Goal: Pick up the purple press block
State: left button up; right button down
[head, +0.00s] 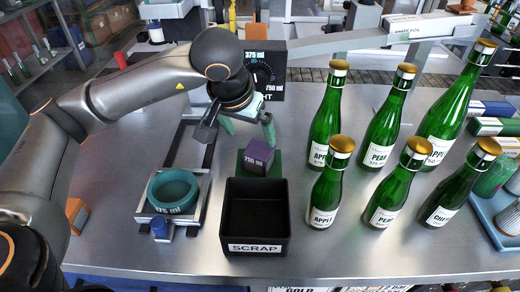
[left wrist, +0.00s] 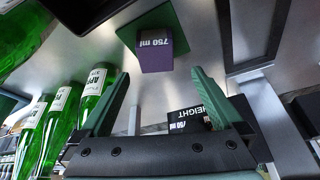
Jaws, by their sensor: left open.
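The purple press block (head: 257,155), with a dark face marked "750 ml", sits on a green mat (head: 242,170) behind the scrap bin. It also shows in the left wrist view (left wrist: 158,62), ahead of the fingertips. My left gripper (head: 246,130) hangs just above and behind the block, its green fingers spread wide. In the left wrist view the left gripper (left wrist: 165,95) is open and empty, with the block beyond the gap between the fingers. The right gripper is not in view.
The black scrap bin (head: 255,248) stands directly in front of the block. Several green bottles (head: 385,150) with gold caps stand to the right. A teal ring (head: 173,190) marked "375 ml" sits on a stand at left. A black height gauge (head: 265,72) stands behind the gripper.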

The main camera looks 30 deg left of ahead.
aim_at(259, 149)
pick_arm(q)
jog(key=shift+x, duration=0.9)
jog(key=x, duration=0.2)
jog(key=p+x, duration=0.1)
jog(key=x, duration=0.1)
jog(key=shift+d+f, duration=0.15)
jog(key=shift+d, duration=0.25)
jog(key=shift+w+f, duration=0.25)
jog(key=shift+f, duration=0.25)
jog(key=c, duration=1.4)
jog(key=shift+r, duration=0.15)
